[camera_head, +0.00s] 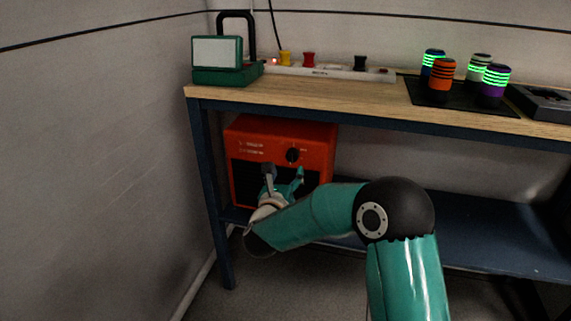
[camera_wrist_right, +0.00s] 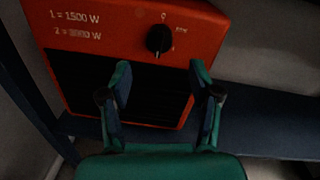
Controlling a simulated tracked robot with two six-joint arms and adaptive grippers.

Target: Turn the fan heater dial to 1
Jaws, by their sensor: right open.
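An orange fan heater (camera_head: 318,135) stands on the dark lower shelf under the bench. Its black round dial (camera_head: 292,155) is on the upper right of the front. In the right wrist view the dial (camera_wrist_right: 160,39) shows a pale pointer line at its lower edge, with small white marks above and to its right. White print reading "1 = 1500 W" is left of the dial. My right gripper (camera_head: 284,172) is in front of the heater. In the right wrist view the gripper (camera_wrist_right: 159,72) is open and empty, its fingertips below the dial and apart from it. My left gripper is not in view.
The lower shelf (camera_head: 470,232) is bare to the right of the heater. A bench leg (camera_head: 213,190) and the wall are close on the left. The wooden bench top (camera_head: 330,92) overhangs the heater and carries a green lamp (camera_head: 217,60), a power strip and several banded cylinders.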

